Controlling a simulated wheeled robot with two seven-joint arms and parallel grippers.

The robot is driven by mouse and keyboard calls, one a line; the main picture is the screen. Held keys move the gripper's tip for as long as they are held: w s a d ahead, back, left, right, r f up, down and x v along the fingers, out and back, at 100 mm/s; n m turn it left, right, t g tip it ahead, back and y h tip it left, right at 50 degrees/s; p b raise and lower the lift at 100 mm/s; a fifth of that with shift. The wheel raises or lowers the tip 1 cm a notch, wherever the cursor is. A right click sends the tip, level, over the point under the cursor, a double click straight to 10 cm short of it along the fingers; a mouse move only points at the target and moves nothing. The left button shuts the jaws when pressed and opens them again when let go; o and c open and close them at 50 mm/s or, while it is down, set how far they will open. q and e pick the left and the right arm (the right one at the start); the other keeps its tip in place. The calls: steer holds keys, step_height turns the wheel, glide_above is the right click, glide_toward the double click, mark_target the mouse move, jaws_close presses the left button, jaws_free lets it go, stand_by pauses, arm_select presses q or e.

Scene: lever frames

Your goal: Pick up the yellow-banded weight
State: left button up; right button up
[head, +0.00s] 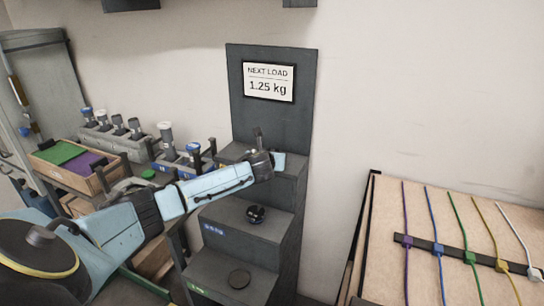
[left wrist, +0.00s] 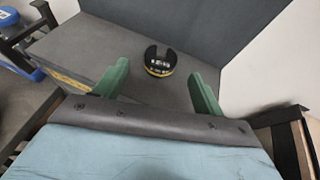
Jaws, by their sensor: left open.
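The yellow-banded weight (left wrist: 160,62) is a black slotted disc with a yellow stripe and small pale markings. In the left wrist view it sits on a grey step, near the upright back panel. My left gripper (left wrist: 160,90) is open, its two green fingers spread either side of the weight's line, and the weight lies just beyond the tips, not between them. In the head view my left gripper (head: 268,150) is at the top step of the grey stepped stand (head: 245,245), and the arm hides the weight there. My right gripper is not in view.
A sign (head: 268,81) reads 1.25 kg. A cable board (head: 450,215) stands at right; a tray (head: 75,160) and racks are at left.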

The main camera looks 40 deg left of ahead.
arm_select(q)
steer(key=shift+b+x, duration=0.65)
steer(key=shift+x, duration=1.6)
steer(key=shift+r, duration=0.1)
steer(key=shift+r, duration=0.1)
steer(key=c, duration=1.2)
